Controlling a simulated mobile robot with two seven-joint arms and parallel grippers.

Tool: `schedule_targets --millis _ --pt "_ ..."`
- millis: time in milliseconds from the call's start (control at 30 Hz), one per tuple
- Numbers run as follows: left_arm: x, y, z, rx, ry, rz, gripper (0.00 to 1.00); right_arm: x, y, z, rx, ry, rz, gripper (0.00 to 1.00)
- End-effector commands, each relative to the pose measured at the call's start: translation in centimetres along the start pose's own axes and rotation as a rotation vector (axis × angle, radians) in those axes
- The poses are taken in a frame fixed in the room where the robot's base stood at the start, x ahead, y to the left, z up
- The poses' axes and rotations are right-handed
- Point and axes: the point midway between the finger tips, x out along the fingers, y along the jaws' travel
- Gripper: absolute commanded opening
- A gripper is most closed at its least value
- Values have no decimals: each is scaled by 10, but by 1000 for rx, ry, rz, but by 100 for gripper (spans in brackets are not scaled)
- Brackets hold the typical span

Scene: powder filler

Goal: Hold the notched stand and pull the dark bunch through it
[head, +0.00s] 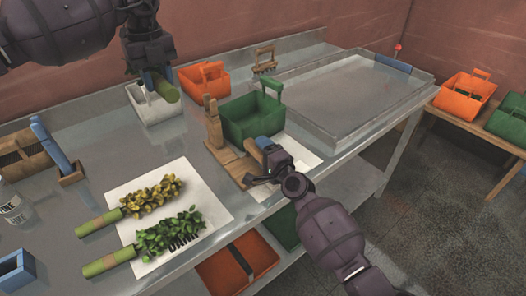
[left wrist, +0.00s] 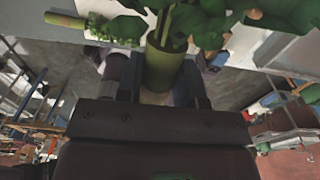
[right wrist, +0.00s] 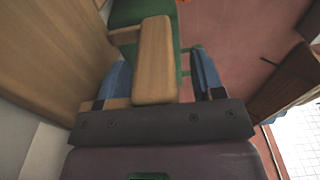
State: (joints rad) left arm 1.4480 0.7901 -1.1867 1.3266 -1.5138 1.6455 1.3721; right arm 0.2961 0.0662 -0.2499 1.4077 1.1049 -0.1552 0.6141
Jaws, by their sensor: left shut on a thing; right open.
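My left gripper (head: 160,84) is shut on the green stem of a leafy bunch (head: 168,93), raised near the white bin. The left wrist view shows its green leaves (left wrist: 185,22) spreading beyond the fingers; in the head view the leaves are hidden. The wooden notched stand (head: 228,162) is on the table, its upright (head: 213,125) rising from a flat base. My right gripper (head: 262,150) is open at the stand's right side. In the right wrist view a wooden part (right wrist: 155,60) of it lies between the open blue fingers.
A yellow bunch (head: 150,195) and a green bunch (head: 165,238) lie on a white mat (head: 215,213). A white bin (head: 150,112), an orange basket (head: 190,78) and a green basket (head: 240,125) stand behind. A large empty tray (head: 345,95) is at right.

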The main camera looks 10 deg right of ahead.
Motion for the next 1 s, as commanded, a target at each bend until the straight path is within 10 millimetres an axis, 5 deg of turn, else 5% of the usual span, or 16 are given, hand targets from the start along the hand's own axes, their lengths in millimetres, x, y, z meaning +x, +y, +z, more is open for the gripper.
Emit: schedule_targets --millis 133,500,833,1000 --pt "0 0 0 0 0 0 10 0 0 0 0 0 0 59" --pt "0 0 0 0 0 0 10 0 0 0 0 0 0 2" --pt "0 -5 -4 10 -4 0 10 0 0 0 0 0 0 0" --pt "10 -30 -19 38 -9 1 10 0 0 0 0 0 0 0"
